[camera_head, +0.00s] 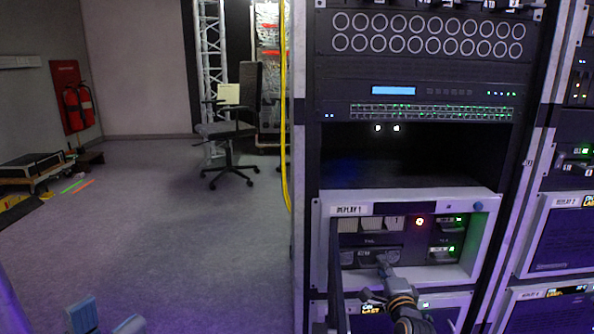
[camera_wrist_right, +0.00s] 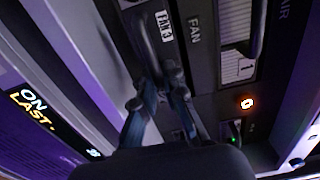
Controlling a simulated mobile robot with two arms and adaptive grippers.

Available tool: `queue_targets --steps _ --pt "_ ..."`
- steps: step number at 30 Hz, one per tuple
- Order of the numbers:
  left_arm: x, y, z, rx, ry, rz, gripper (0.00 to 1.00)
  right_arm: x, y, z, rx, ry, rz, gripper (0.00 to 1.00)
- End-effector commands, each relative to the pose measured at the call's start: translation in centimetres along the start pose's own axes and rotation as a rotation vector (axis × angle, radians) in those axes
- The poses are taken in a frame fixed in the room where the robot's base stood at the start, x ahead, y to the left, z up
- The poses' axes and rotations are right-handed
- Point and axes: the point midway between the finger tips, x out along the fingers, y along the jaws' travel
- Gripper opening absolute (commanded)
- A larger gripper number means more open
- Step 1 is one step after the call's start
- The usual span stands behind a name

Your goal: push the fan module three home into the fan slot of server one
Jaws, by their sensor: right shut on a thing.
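Server one (camera_head: 352,209), labelled REPLAY 1, is a light-framed unit in the rack, right of centre in the head view. Fan module three (camera_wrist_right: 164,25) carries a white FAN 3 label in the right wrist view. My right gripper (camera_head: 384,262) reaches the lower front of the server; in the wrist view its fingers (camera_wrist_right: 158,92) close on the module's dark handle. The fan slot is largely hidden by the module and gripper, and I cannot tell how deep the module sits. My left gripper (camera_head: 106,322) is at the bottom left, fingers apart, empty, away from the rack.
An orange-red light (camera_head: 419,222) glows on the server's front. A dark open bay (camera_head: 420,160) lies above it. Another rack (camera_head: 560,230) stands close on the right. A yellow cable (camera_head: 284,120) hangs along the rack's left side. The floor left of the rack is clear up to an office chair (camera_head: 228,130).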

Motion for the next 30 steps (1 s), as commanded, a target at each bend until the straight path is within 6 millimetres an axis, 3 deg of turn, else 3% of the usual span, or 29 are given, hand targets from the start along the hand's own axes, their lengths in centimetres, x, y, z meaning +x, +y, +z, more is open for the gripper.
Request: queue_targets --steps 25,26,27,30 --pt "0.22 0.07 0.18 0.002 0.011 0.012 0.40 1.01 -0.11 0.04 0.001 -0.001 -0.001 0.00" --pt "0.21 0.07 0.18 0.001 0.011 0.012 0.40 1.00 -0.11 0.04 0.001 -0.001 -0.001 0.14" --pt "0.20 0.08 0.18 0.001 0.010 0.013 0.40 0.99 -0.10 0.03 0.001 -0.001 -0.001 0.23" --pt "0.18 0.09 0.19 0.001 0.010 0.014 0.40 0.98 -0.08 0.03 0.001 -0.001 -0.001 0.37"
